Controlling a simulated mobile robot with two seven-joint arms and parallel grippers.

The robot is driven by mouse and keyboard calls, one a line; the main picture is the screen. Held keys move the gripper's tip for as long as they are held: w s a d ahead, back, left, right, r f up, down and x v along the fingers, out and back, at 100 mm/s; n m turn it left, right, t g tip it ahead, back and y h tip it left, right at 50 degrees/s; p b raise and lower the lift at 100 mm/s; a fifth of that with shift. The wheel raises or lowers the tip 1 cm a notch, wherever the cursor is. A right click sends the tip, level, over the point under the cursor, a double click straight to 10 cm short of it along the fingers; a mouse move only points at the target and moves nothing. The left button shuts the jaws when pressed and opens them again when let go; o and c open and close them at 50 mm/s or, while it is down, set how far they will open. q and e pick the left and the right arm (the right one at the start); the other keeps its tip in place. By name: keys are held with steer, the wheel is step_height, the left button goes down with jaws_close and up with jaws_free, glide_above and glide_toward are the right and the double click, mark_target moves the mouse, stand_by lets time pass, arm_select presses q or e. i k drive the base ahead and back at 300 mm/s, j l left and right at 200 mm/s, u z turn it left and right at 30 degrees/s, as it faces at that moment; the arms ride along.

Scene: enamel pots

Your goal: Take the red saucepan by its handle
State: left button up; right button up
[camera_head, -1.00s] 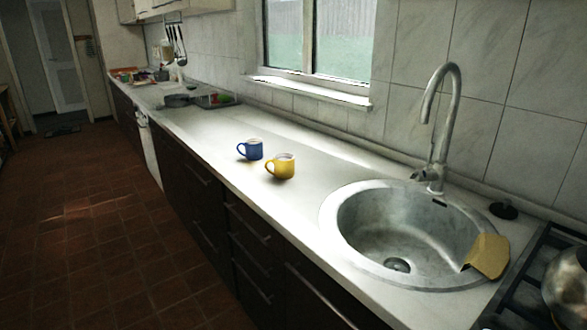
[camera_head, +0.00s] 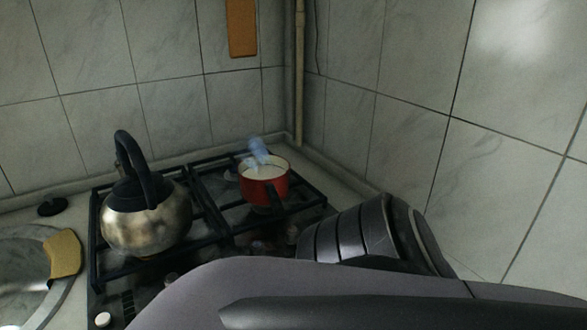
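The red saucepan (camera_head: 277,188) stands on the back right part of the gas hob (camera_head: 218,222), close to the tiled corner. It has a pale inside. A blurred pale-blue shape (camera_head: 258,147) sits at its far rim; I cannot tell what it is. I cannot clearly make out the saucepan's handle. Neither of my grippers shows. A large grey and black part of my own arm fills the bottom right and hides the front right of the hob.
A steel kettle (camera_head: 146,222) with a tall black handle stands on the hob left of the saucepan. A sink (camera_head: 22,240) with a yellow cloth (camera_head: 64,254) on its rim is at far left. Tiled walls close off the back and right. An orange board (camera_head: 242,27) hangs above.

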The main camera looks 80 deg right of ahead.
mark_target(270, 186)
steer(key=z, duration=3.1)
steer(key=k+j+z, duration=0.1)
steer(key=z, duration=0.6)
steer(key=k+j, duration=0.35)
steer(key=i+j, duration=0.2)
